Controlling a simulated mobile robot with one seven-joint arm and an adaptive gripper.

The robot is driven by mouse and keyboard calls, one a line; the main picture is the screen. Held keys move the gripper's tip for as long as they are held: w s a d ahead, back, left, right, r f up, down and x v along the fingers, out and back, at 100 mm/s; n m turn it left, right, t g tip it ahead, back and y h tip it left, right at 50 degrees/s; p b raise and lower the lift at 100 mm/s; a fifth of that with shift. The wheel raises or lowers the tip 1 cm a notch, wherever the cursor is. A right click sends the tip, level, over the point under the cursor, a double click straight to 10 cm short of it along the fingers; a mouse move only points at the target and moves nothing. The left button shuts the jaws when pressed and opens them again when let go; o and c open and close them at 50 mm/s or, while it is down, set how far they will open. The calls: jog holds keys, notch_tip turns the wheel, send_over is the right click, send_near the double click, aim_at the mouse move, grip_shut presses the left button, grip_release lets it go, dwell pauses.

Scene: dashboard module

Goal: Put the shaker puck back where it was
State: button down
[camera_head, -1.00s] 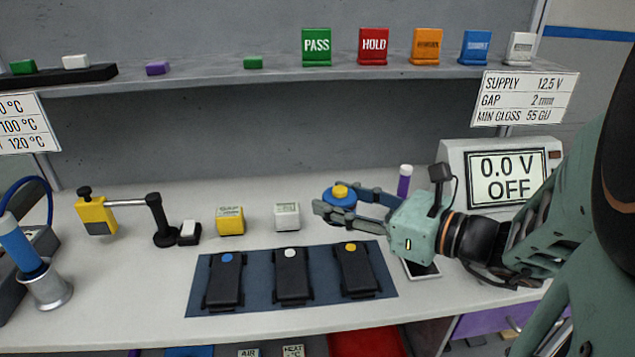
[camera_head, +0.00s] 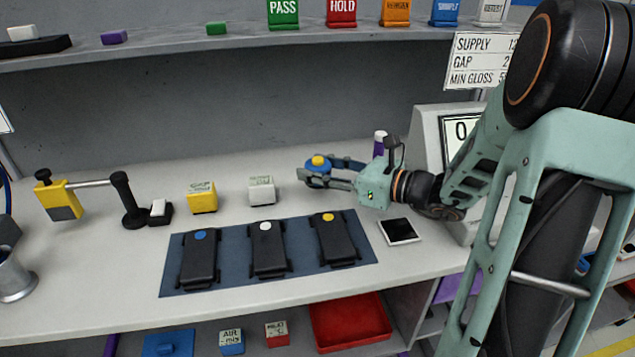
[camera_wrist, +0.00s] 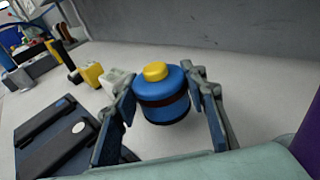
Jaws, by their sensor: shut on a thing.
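The shaker puck is a short blue cylinder (camera_head: 318,164) with a dark band and a yellow knob on top. My gripper (camera_head: 325,177) is shut on the puck, with one finger on each side of it. In the wrist view the puck (camera_wrist: 162,98) stands upright between the two finger pads. It is over the white bench top, behind the blue mat. I cannot tell whether its base touches the bench.
A blue mat (camera_head: 222,280) with three black modules lies in front. A white block (camera_head: 262,191) and a yellow block (camera_head: 202,198) stand left of the puck. A purple white-capped tube (camera_head: 380,144) and a meter (camera_head: 427,130) are to the right. A flat dark-screened device (camera_head: 399,231) lies nearer.

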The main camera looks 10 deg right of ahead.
jog(key=shift+w+f, duration=0.2)
jog(key=shift+f, duration=0.05)
jog(key=shift+f+b, duration=0.6)
jog(key=shift+f, duration=0.95)
